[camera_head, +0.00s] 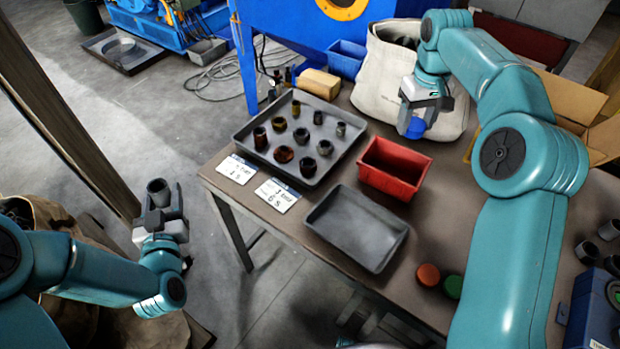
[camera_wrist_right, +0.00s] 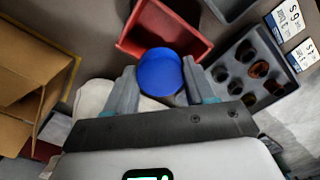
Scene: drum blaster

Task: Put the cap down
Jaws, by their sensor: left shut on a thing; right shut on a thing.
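The blue cap (camera_wrist_right: 160,72) is between the fingers of my right gripper (camera_wrist_right: 158,85), which is shut on it. In the head view the blue cap (camera_head: 416,128) hangs below my right gripper (camera_head: 422,108), above the table near the white sack. My left gripper (camera_head: 160,212) is off the table's left side, shut on a dark grey cylindrical part (camera_head: 158,191) that it holds upright. An orange-red cap (camera_head: 428,275) and a green cap (camera_head: 453,286) lie on the table near its front edge.
A red bin (camera_head: 393,168) stands empty mid-table. An empty grey tray (camera_head: 356,228) is in front of it. A larger tray (camera_head: 258,170) holds several dark cylindrical parts. A white sack (camera_head: 378,75) and cardboard boxes (camera_head: 572,100) stand at the back.

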